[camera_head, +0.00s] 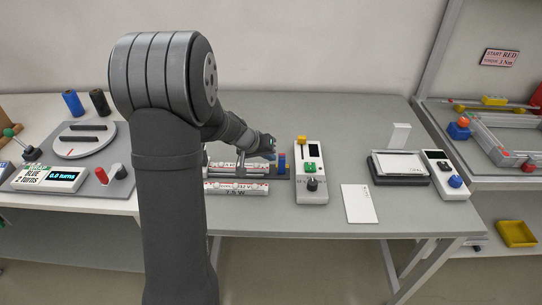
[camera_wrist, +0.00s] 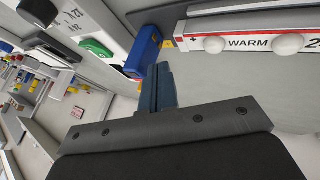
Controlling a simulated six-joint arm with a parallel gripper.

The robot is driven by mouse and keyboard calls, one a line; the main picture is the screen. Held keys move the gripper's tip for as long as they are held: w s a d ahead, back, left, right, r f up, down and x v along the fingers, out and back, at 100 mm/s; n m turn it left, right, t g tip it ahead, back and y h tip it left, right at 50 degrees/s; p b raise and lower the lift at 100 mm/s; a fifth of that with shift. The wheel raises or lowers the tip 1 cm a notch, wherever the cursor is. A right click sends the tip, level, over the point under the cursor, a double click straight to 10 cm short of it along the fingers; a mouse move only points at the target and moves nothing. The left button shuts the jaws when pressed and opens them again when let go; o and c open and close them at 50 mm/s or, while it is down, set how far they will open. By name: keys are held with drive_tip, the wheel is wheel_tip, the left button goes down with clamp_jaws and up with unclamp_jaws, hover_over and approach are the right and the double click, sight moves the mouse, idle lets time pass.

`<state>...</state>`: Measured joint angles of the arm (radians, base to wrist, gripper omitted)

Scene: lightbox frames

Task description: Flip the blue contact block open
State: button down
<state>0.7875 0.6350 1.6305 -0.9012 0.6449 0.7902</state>
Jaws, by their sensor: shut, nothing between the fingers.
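The blue contact block (camera_wrist: 143,52) stands upright at the end of the light strip fixture in the wrist view, with a small yellow part beside it. In the head view a small blue block (camera_head: 282,165) shows at the right end of the fixture. My gripper (camera_wrist: 164,70) is shut and empty, its blue-grey fingertips right beside the block. I cannot tell whether they touch it. In the head view my gripper (camera_head: 271,153) reaches the fixture's right end, and my arm hides part of the fixture.
A white control box (camera_head: 311,190) with yellow, green and black controls stands just right of the fixture. A strip labelled WARM (camera_wrist: 250,43) with round white bulbs lies close to my fingers. A white card (camera_head: 359,204) and a dark tray (camera_head: 399,176) are further right.

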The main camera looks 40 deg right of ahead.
drive_tip(key=a, duration=0.1)
drive_tip(key=w, duration=0.1)
drive_tip(key=w+a, duration=0.1)
drive_tip(key=shift+w+a+r, duration=0.25)
drive_tip(key=shift+a, duration=0.1)
drive_tip(key=v, duration=0.9)
drive_tip(key=shift+s+r, duration=0.15)
drive_tip(key=shift+r, duration=0.05)
drive_tip(key=shift+f, duration=0.1)
drive_tip(key=x, duration=0.9)
drive_tip(key=shift+s+d+f, duration=0.2)
drive_tip(key=shift+d, duration=0.15)
drive_tip(key=shift+s+d+f, duration=0.15)
drive_tip(key=shift+s+d, duration=0.05)
drive_tip(key=shift+d, duration=0.1)
drive_tip(key=shift+w+a, duration=0.2)
